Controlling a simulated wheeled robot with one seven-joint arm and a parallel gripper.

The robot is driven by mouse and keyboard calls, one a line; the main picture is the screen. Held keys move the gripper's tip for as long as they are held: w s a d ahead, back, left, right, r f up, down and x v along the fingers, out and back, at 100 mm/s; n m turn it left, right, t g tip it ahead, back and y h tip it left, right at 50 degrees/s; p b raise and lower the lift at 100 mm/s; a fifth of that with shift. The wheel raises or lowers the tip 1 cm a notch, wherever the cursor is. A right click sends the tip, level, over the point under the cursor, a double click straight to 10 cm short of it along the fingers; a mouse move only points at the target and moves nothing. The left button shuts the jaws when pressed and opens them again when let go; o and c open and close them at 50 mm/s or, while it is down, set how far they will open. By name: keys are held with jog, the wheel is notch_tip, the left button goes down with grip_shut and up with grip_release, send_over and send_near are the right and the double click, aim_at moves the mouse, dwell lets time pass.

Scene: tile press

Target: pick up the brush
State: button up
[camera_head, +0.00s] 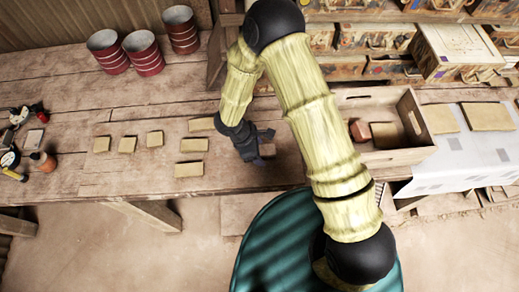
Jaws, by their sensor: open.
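My gripper (262,149) is dark and hangs low over the wooden workbench (110,88), left of the wooden crate. Its jaws are open. A small brownish thing (268,150) shows at the fingertips, partly hidden by them; I cannot tell whether it is the brush or whether the fingers touch it. No brush can be clearly made out elsewhere. Several small tools (17,137) lie at the bench's left end, too small to name surely.
Several tan tiles (192,145) lie left of my gripper. The open crate (410,157) to the right holds a reddish piece (360,130) and a tan block (386,134). Red cans (144,53) stand behind. A white sheet with tiles (455,150) lies far right.

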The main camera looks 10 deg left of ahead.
jog(key=shift+d+f, duration=0.2)
jog(key=shift+f, duration=0.25)
jog(key=shift+f, duration=0.2)
dwell(0.5)
jog(key=c, duration=1.1)
jog(key=shift+r, duration=0.15)
jog(key=shift+r, duration=0.1)
notch_tip(320, 180, up, 10)
jog(key=shift+f+b, duration=0.1)
jog(key=shift+b, duration=0.75)
